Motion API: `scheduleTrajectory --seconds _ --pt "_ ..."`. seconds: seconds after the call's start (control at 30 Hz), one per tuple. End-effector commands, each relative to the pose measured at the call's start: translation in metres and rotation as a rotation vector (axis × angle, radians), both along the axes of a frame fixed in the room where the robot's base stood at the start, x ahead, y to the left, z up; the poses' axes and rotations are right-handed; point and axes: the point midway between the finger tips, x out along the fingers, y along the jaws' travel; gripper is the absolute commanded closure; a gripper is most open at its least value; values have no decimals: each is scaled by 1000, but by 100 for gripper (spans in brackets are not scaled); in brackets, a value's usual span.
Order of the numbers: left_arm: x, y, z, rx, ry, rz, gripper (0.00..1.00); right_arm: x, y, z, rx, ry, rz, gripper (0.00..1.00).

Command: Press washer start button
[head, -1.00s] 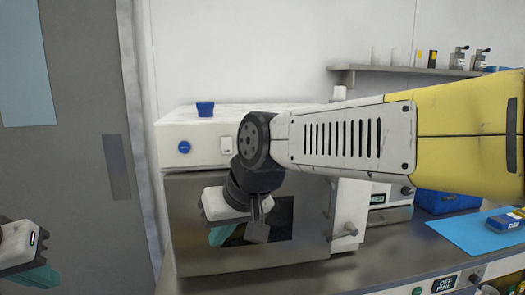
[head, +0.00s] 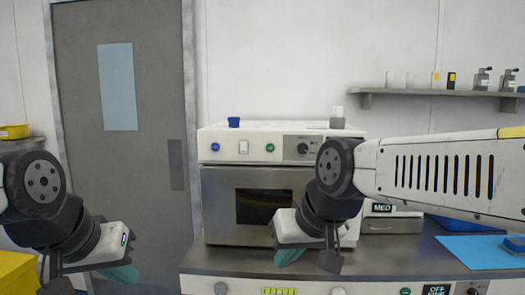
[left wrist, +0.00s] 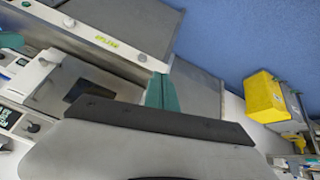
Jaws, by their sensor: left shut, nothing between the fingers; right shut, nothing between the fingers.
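The washer (head: 247,190) appears to be the white box with a steel door and dark window on the steel counter in the head view. Its top panel bears a blue button (head: 215,147), a white switch (head: 243,147), a green button (head: 270,147) and a black knob (head: 303,148). I cannot read which is the start button. My right gripper (head: 290,257) is shut and empty, in front of the washer's lower door, below the buttons. My left gripper (head: 122,275) is shut and empty at lower left, apart from the washer. Its teal fingertips (left wrist: 162,92) show in the left wrist view.
A blue cup (head: 234,122) stands on the washer. A grey door (head: 150,190) is at left. A shelf (head: 430,93) with bottles hangs at upper right. A blue mat (head: 480,252) lies on the counter (head: 400,258). A yellow bin (left wrist: 262,95) shows in the left wrist view.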

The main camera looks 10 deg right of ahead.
Motion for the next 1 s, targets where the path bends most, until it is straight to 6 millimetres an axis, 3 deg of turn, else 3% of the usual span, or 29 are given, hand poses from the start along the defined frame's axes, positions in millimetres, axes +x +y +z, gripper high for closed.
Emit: scheduleTrajectory --seconds 0.17,0.27,0.37,0.47,0.7,0.83,1.0 --pt "3 -5 2 -19 3 2 100 0 0 0 0 0 0 100" --pt "17 -24 10 -99 20 12 100 0 0 0 0 -1 0 100" --pt "42 -62 26 -253 57 36 100 0 0 0 0 -1 0 100" --pt "78 -112 50 -462 114 79 100 0 0 0 0 -1 0 100" --pt "180 -229 105 -994 313 262 100 0 0 0 0 -1 0 100" --pt "229 -273 121 -1223 428 381 100 0 0 0 0 -1 0 100" --pt "268 -300 128 -1395 527 493 100 0 0 0 0 -1 0 100"
